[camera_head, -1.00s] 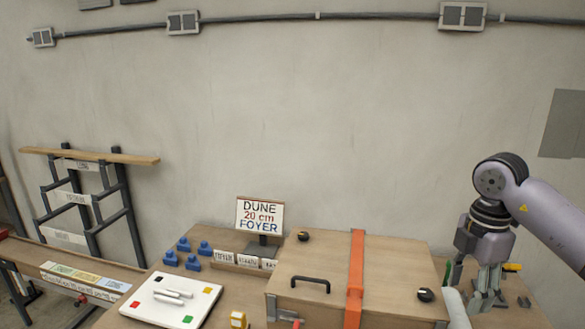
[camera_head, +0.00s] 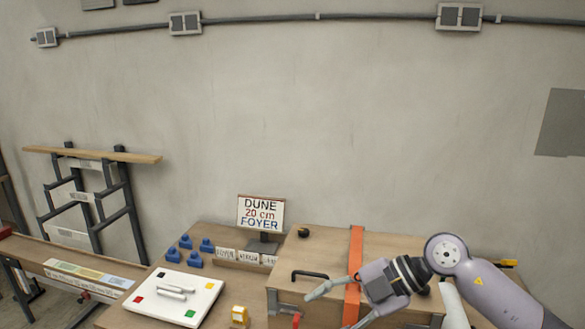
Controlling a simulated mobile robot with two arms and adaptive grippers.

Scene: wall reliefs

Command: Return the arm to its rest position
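My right arm comes in from the right, and its gripper (camera_head: 330,309) hangs over the front right part of the wooden box (camera_head: 325,252). Its fingers point to the lower left and are spread apart, with nothing seen between them. One finger passes in front of the orange strap (camera_head: 356,253) on the box; I cannot tell whether it touches. The lower fingertip is near the bottom edge of the picture. My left gripper is not in view.
A black handle (camera_head: 309,275) and a knob (camera_head: 303,232) are on the box. A sign (camera_head: 260,213), blue pieces (camera_head: 195,261) and a white board (camera_head: 172,297) stand to its left. A yellow object (camera_head: 239,315) is near the front.

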